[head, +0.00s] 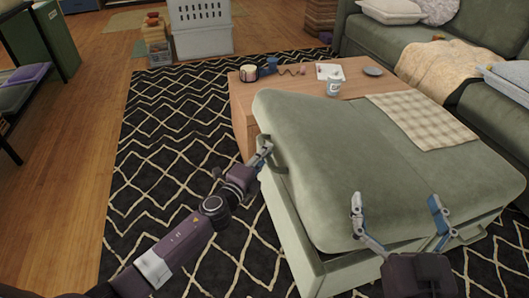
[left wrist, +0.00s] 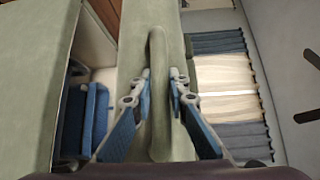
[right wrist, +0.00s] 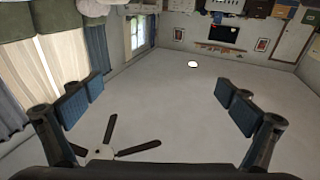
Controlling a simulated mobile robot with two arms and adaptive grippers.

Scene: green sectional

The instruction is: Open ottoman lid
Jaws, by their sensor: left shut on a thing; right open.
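The ottoman (head: 297,252) is pale green, with a thick cushioned lid (head: 345,160). The lid sits tilted and shifted on the base, its left side raised. My left gripper (head: 265,150) is at the lid's left edge, shut on a green loop handle. In the left wrist view the handle (left wrist: 158,60) runs between the fingers (left wrist: 160,88). My right gripper (head: 398,212) is open and empty near the lid's front edge, fingers pointing up. In the right wrist view its fingers (right wrist: 160,98) are wide apart with only the ceiling and room beyond. The ottoman's inside is largely hidden in the head view.
A checkered cloth (head: 424,120) lies on the lid's right part. The green sofa (head: 490,110) is at the right. The patterned rug (head: 165,135) is clear at left.

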